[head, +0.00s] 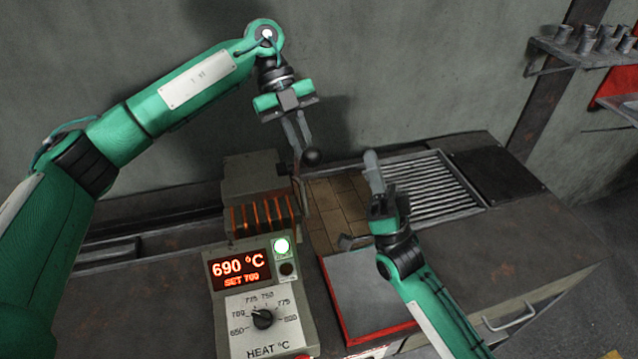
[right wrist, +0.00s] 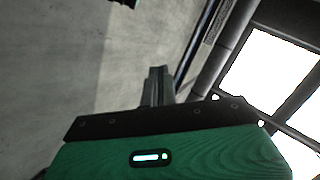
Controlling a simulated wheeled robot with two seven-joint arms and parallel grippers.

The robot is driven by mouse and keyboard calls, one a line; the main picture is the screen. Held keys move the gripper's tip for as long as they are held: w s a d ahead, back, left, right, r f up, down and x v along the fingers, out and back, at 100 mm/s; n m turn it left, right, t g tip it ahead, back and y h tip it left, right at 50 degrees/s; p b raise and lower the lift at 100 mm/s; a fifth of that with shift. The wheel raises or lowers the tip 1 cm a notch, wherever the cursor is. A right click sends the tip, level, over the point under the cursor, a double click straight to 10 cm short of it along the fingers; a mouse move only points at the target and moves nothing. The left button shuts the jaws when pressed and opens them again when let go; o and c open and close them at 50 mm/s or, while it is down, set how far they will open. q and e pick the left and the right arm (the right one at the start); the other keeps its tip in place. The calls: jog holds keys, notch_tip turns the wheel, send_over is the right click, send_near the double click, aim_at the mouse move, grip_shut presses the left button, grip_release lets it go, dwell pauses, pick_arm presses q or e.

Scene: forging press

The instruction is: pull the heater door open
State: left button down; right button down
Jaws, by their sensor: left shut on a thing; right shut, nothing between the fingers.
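The heater is a grey box (head: 250,180) behind the control panel, with glowing orange slots (head: 262,215) at its front. A handle with a black ball knob (head: 312,157) rises at its right side. I cannot tell how far the door stands open. My left gripper (head: 300,148) reaches down from above and is shut on the handle, just beside the knob. The fingertips partly hide the grip. My right gripper (head: 372,165) is shut and empty, pointing up, to the right of the knob and apart from it. Its closed fingers also show in the right wrist view (right wrist: 158,88).
The control panel (head: 260,300) reads 690 °C, set 700, with a green lamp lit. A tiled surface (head: 340,210) and a slatted grate (head: 435,185) lie right of the heater. A red-edged plate (head: 368,290) is in front. A shelf (head: 585,58) with several cups hangs at the far right.

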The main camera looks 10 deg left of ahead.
jog(key=s+a+f+m+t+h, duration=0.1)
jog(key=s+a+f+m+h, duration=0.1)
jog(key=s+f+m+h, duration=0.3)
jog(key=s+a+f+m+t+h, duration=0.1)
jog(key=s+a+f+m+h, duration=0.15)
jog(key=s+f+m, duration=0.5)
jog(key=x, duration=1.4)
jog(key=shift+r+n, duration=0.3)
jog(key=shift+n, duration=0.15)
jog(key=shift+a, duration=0.2)
pick_arm(q)
jog(key=shift+s+d+f, duration=0.1)
jog(key=shift+s+f, duration=0.05)
jog(key=shift+f, duration=0.05)
pick_arm(e)
jog(key=shift+d+x, duration=0.2)
jog(key=shift+x, duration=0.8)
pick_arm(q)
jog(key=c, duration=1.7)
grip_release()
jog(key=shift+o, duration=1)
jog(key=shift+r, duration=0.1)
pick_arm(e)
jog(key=shift+a, duration=0.1)
